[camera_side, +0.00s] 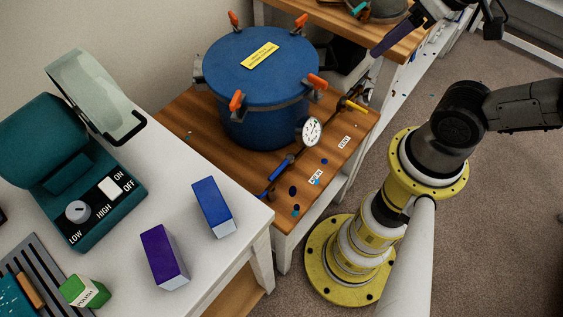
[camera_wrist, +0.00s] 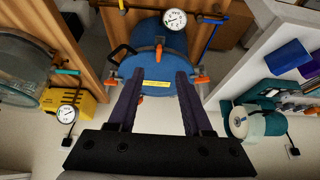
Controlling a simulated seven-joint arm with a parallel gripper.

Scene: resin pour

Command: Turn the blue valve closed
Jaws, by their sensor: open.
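The blue valve (camera_side: 281,168) is on the dark pipe at the front of the blue pot, left of the gauge. Its long blue handle appears to lie roughly along the pipe in the side view. In the wrist view a blue bar, likely this valve (camera_wrist: 212,34), shows at the top, right of the gauge. My gripper (camera_wrist: 158,74) is open and empty, its two dark purple fingers apart. It is high and well away from the valve; in the side view only part of it shows at the top right.
The blue pot (camera_side: 262,128) with orange clamps stands on a wooden table. A pressure gauge (camera_side: 311,131) and a yellow valve (camera_side: 354,105) are on the same pipe. A white table (camera_side: 120,282) holding a teal machine (camera_side: 40,140) and boxes is at left.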

